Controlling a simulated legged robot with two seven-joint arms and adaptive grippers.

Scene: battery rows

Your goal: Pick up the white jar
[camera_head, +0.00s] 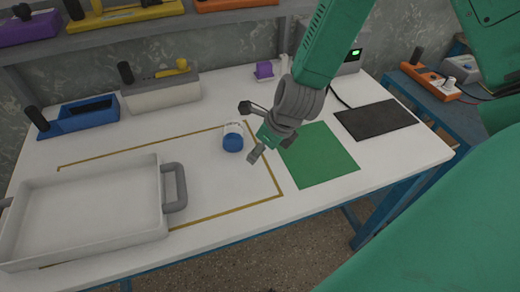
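A small jar (233,138) with a white, pale body and a blue end facing me is on the white table, inside the yellow-brown outlined rectangle. My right gripper (249,132) is just right of the jar in the camera_head view. Its dark fingers are spread apart, one toward the back and one toward the front, with the opening facing the jar. I see no contact, and the exact gap and height above the table are hard to judge. My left gripper is not in view.
A large white tray (160,205) with grey handles fills the front left. A green mat (325,160) and black pad (375,121) lie right of the gripper. Blue (75,122) and grey (160,94) bins stand at the back, with a purple block (264,69) nearby.

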